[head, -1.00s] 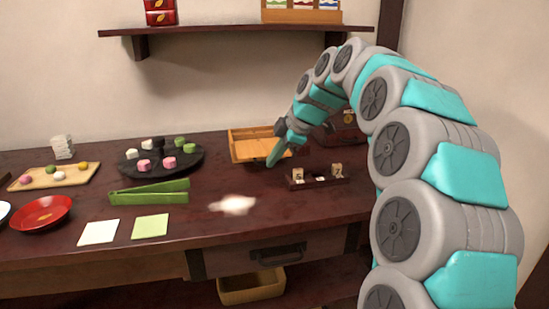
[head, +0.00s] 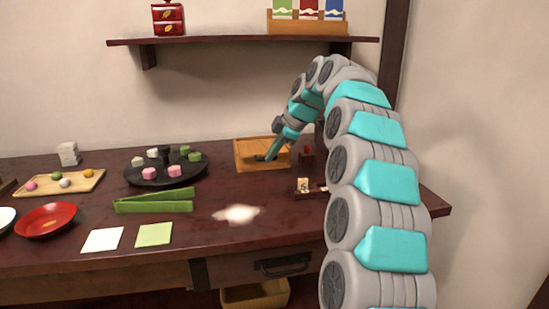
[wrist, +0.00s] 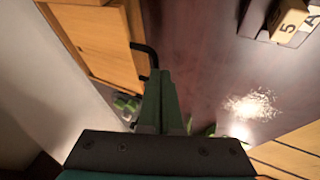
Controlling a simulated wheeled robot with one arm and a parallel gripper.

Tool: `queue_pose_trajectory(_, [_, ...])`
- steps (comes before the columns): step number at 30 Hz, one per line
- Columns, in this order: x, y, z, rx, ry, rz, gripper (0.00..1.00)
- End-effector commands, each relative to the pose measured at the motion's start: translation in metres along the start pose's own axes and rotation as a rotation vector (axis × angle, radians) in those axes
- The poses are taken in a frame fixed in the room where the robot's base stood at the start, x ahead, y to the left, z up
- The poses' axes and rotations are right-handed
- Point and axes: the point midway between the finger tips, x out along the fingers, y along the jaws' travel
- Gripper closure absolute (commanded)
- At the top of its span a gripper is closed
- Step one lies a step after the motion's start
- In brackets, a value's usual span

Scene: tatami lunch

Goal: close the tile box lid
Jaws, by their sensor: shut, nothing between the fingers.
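A flat light-wood box (head: 243,147), which I take for the tile box, sits at the back middle of the table. In the wrist view its wooden face (wrist: 92,38) is at the upper left, with a raised rim along it. A thin black bent bar (wrist: 146,47), perhaps a handle, stands at its edge. My gripper (head: 268,156) is shut and empty, with its tips low over or against the box's right part. In the wrist view the green fingers (wrist: 160,85) lie together right beside the black bar. I cannot tell whether they touch it, nor how far the lid is closed.
A small tile rack (head: 303,187) stands to the right, partly behind my arm. A black round tray of sweets (head: 166,172) and green tongs (head: 153,200) are to the left. A pale patch (head: 236,214) shows on the table. A shelf (head: 240,41) hangs above.

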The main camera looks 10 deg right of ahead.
Motion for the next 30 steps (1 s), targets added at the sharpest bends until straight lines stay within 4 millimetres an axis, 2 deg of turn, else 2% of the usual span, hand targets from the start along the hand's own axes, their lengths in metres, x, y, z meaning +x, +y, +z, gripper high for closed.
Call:
queue_pose_trajectory(3, [0.006,0.010,0.001,0.000,-0.002,-0.002,1.00])
queue_pose_trajectory(12, [0.009,0.017,0.001,-0.001,-0.001,-0.002,1.00])
queue_pose_trajectory(23, [0.009,0.016,0.000,-0.001,-0.001,-0.003,1.00])
queue_pose_trajectory(30, [0.006,0.002,-0.010,-0.002,-0.001,-0.002,1.00])
